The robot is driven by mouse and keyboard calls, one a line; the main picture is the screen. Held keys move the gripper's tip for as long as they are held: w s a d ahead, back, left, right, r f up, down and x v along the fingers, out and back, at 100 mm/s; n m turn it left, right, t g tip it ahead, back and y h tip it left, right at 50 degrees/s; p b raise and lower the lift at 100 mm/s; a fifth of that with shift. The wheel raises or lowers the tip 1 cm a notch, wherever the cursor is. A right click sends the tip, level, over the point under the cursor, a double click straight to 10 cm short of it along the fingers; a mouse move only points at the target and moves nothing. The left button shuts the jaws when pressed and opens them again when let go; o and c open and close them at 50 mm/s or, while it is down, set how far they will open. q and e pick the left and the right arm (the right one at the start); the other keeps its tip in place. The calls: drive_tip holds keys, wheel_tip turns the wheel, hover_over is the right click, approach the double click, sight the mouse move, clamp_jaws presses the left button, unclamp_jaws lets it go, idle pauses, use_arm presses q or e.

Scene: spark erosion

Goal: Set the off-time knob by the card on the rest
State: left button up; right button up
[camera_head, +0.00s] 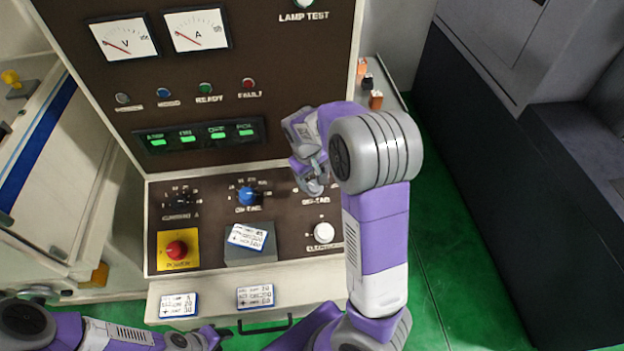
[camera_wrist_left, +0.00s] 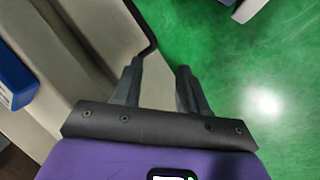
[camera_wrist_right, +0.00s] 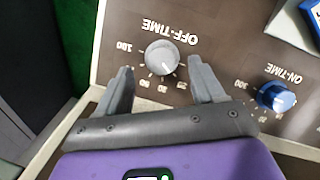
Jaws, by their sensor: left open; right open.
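The grey off-time knob (camera_wrist_right: 162,57) shows in the right wrist view, with its lettering upside down and a pale mark pointing toward the lower right. My right gripper (camera_wrist_right: 160,78) is open, its fingers to either side of the knob's near edge; contact is not clear. In the head view the right gripper (camera_head: 314,184) covers this knob. A white printed card (camera_head: 247,236) leans on the grey rest (camera_head: 258,254) on the panel; its small print is not surely readable. My left gripper (camera_wrist_left: 158,82) is open and empty, low by the cabinet front.
The blue on-time knob (camera_head: 248,197) is left of the right gripper. A red button (camera_head: 177,250) and a white button (camera_head: 323,233) sit lower on the panel. Two more cards, left (camera_head: 178,305) and right (camera_head: 255,297), lie on the ledge above a dark handle (camera_head: 265,328).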

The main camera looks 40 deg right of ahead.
sight(315, 185)
drive_tip(key=f, duration=0.4)
drive_tip(key=shift+w+d, duration=0.3)
drive_tip(key=shift+w, duration=0.05)
drive_tip(key=shift+s+f, duration=0.15)
use_arm(q)
drive_tip(key=shift+w+f, duration=0.1)
drive_tip(key=shift+w, duration=0.1)
use_arm(e)
drive_tip(key=c, duration=1.1)
use_arm(q)
drive_tip(key=shift+w, duration=0.1)
use_arm(e)
drive_tip(key=shift+o, duration=0.2)
